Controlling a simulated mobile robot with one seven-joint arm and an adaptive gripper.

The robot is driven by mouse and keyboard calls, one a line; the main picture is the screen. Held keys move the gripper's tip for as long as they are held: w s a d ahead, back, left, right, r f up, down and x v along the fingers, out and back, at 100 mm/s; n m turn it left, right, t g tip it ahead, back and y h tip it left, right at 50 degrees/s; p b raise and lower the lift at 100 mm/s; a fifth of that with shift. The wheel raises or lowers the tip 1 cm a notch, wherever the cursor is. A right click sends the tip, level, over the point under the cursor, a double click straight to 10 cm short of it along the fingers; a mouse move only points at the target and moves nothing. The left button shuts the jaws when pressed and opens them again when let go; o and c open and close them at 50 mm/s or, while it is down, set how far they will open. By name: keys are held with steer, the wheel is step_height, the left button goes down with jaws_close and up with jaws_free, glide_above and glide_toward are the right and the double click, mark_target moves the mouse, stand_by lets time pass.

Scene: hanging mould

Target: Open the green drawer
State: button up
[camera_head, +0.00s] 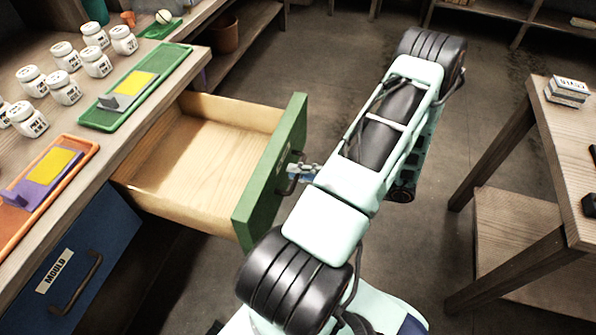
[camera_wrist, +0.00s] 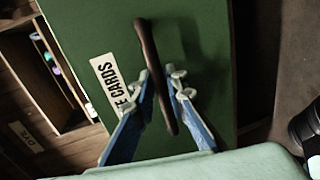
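The green drawer (camera_head: 270,175) is pulled well out from under the workbench, and its bare wooden inside shows empty in the head view. The dark bar handle (camera_wrist: 148,45) stands on that front. My gripper (camera_wrist: 161,76) has one blue finger on each side of the handle, its tips drawn in close against the bar. In the head view my gripper (camera_head: 300,172) is at the outer face of the drawer front, where the handle is mostly hidden.
A blue drawer (camera_head: 75,262) labelled "MOULD" is shut at the lower left. The bench top (camera_head: 140,125) carries several white jars, a green tray (camera_head: 135,88) and an orange tray (camera_head: 48,190). A wooden table (camera_head: 568,130) stands at the right. Floor is clear between.

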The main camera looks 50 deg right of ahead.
steer(key=shift+o, duration=1.4)
steer(key=v, duration=1.2)
